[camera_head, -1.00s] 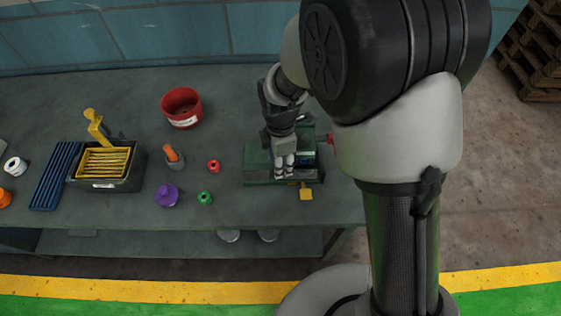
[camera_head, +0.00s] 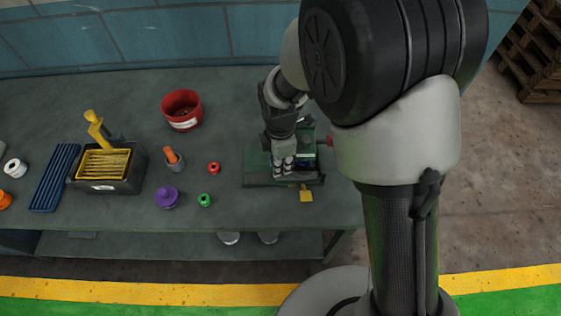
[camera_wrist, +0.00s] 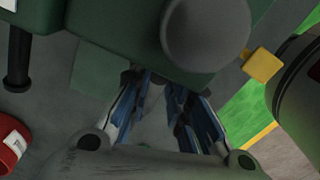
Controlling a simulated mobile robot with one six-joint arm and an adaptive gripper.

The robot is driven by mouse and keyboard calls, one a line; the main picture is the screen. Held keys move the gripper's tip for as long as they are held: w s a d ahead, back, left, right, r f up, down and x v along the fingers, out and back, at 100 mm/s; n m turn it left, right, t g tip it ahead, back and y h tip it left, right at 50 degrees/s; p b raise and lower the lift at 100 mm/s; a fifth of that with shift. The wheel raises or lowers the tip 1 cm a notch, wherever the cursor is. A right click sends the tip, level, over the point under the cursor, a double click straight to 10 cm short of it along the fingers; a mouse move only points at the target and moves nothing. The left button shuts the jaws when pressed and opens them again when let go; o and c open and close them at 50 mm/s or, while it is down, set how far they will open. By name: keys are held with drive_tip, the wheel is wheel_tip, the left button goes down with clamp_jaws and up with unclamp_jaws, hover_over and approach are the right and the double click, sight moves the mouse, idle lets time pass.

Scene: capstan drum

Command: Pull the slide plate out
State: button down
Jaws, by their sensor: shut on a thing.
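The green machine (camera_head: 255,180) stands near the right end of the bench. A yellow tab (camera_head: 306,195) sticks out at its front edge; a yellow block, seemingly the same tab, also shows in the wrist view (camera_wrist: 263,65). I cannot make out which part is the slide plate. My gripper (camera_head: 283,168) points down over the front of the machine, left of the yellow tab and apart from it. In the wrist view my gripper (camera_wrist: 160,85) has its fingers shut on a small dark part beside the green body (camera_wrist: 110,55); that part is mostly hidden.
A dark round knob (camera_wrist: 207,32) hangs close to the fingers. Left on the bench are a red bin (camera_head: 181,110), a purple piece (camera_head: 166,198), a green ring (camera_head: 204,200), a red ring (camera_head: 214,168) and a dark box (camera_head: 120,184) with a yellow insert. The bench front is mostly clear.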

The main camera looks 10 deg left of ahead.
idle(0.3)
drive_tip(key=a, duration=0.3)
drive_tip(key=s+a, duration=0.1)
drive_tip(key=a, duration=0.2)
drive_tip(key=s+a+p, duration=0.1)
drive_tip(key=a, duration=0.2)
drive_tip(key=shift+a, duration=0.1)
drive_tip(key=c, duration=1.6)
unclamp_jaws()
drive_tip(key=shift+s+a, duration=0.1)
drive_tip(key=shift+a, duration=0.05)
drive_tip(key=shift+o, duration=0.7)
wheel_tip(320, 180, up, 12)
